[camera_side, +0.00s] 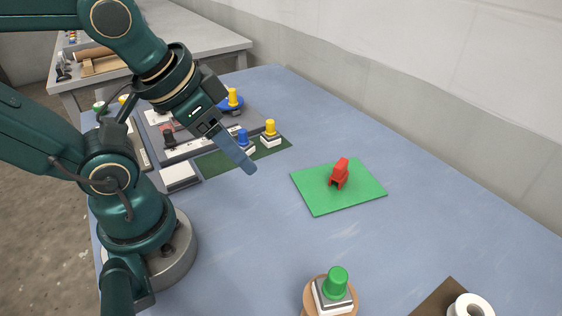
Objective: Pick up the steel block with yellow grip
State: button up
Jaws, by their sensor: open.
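A block with a yellow grip (270,128) stands upright on the dark green mat (215,163); its base looks pale, like steel. Another yellow grip (233,95) shows further back on a round blue base (231,106), and I cannot tell what block is under it. My gripper (250,170) points down and to the right, in front of the dark green mat as seen here. It is open and holds nothing visible. From this side its fingers overlap, so the gap between them is hidden. It is apart from the yellow-gripped block.
A blue-gripped block (243,136) stands close behind my gripper, partly covered. A red piece (339,174) sits on a bright green mat (358,193). A green-gripped block (336,285) and a white roll (471,306) are at the front. The blue table's middle is clear; a wall (430,110) runs along the right.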

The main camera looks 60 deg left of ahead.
jog(key=w+a+m+g+y, duration=0.15)
jog(key=a+m+y, duration=0.45)
jog(key=a, duration=0.7)
jog(key=m+t+y, duration=0.3)
jog(key=m+y, duration=0.3)
jog(key=m, duration=0.8)
send_over(270, 126)
jog(key=s, duration=0.2)
notch_tip(270, 126, down, 4)
jog(key=f+m, duration=0.1)
jog(key=w+f+m+t, duration=0.1)
jog(key=f, duration=0.1)
jog(key=w+f+m+h, duration=0.1)
jog(key=shift+w+d+f, duration=0.1)
jog(key=shift+w+f, duration=0.05)
jog(key=shift+f, duration=0.05)
jog(key=f, duration=0.1)
jog(key=f+m, duration=0.1)
jog(key=f, duration=0.1)
jog(key=shift+s+d+f+m, duration=0.1)
jog(key=shift+s+d+m, duration=0.1)
jog(key=shift+m, duration=0.1)
jog(key=shift+s+f, duration=0.15)
jog(key=shift+f, duration=0.2)
jog(key=shift+a+f+h, duration=0.1)
jog(key=shift+f+h, duration=0.1)
jog(key=shift+h, duration=0.1)
jog(key=shift+x, duration=2.4)
grip_shut()
